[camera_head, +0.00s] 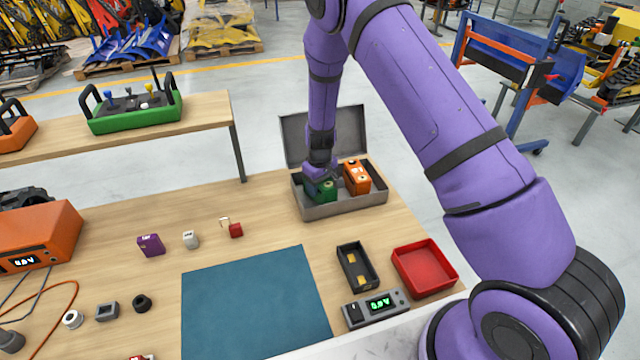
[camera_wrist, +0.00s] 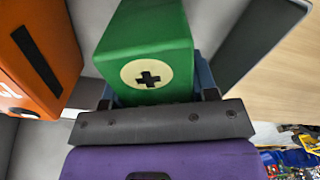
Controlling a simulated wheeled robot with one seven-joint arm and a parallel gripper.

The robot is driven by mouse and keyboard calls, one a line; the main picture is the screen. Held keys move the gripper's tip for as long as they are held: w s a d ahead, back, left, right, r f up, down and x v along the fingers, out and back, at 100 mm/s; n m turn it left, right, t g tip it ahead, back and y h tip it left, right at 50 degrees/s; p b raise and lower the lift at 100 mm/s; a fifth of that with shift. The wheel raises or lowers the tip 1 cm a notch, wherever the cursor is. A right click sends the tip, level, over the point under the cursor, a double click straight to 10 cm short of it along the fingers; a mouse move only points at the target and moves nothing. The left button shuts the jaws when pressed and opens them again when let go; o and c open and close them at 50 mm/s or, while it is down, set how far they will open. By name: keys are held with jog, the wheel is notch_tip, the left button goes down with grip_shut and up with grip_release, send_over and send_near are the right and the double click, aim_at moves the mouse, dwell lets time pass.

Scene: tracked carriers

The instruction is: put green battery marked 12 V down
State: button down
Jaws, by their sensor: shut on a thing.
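The green battery (camera_head: 326,190) is inside the grey open-lidded case (camera_head: 345,207) at the back of the table, on its left side. In the wrist view the green battery (camera_wrist: 150,50) shows a pale round label with a black plus sign. My gripper (camera_head: 318,176) reaches down into the case and is shut on the green battery. The 12 V marking is not visible. An orange battery (camera_head: 357,178) stands in the right part of the case, apart from the green one. Whether the green battery touches the case floor cannot be told.
A blue mat (camera_head: 255,305) lies mid-table. Right of it are a black battery holder (camera_head: 356,265), a grey meter (camera_head: 376,307) and a red tray (camera_head: 424,268). A purple block (camera_head: 151,245) and small parts lie to the left. The case's raised lid (camera_head: 295,140) stands behind.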

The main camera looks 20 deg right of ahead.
jog(key=shift+c, duration=2)
grip_release()
notch_tip(320, 180, up, 13)
jog(key=s+d+r+m+t, duration=0.1)
jog(key=s+r, duration=0.4)
jog(key=r, duration=0.3)
jog(key=s+d+r+t+y, duration=0.15)
jog(key=s+r, duration=0.25)
jog(key=r, duration=0.4)
jog(key=s+d+r+m, duration=0.1)
jog(key=s+d+r, duration=0.1)
jog(key=s+r, duration=0.45)
jog(key=s+d+r+m+t, duration=0.1)
jog(key=s+r, duration=0.4)
jog(key=s, duration=0.6)
jog(key=s+d+r+m+t+h, duration=0.1)
jog(key=s+r, duration=0.4)
jog(key=s, duration=0.6)
jog(key=shift+d+t, duration=0.35)
jog(key=shift+d, duration=0.25)
jog(key=shift+h, duration=0.25)
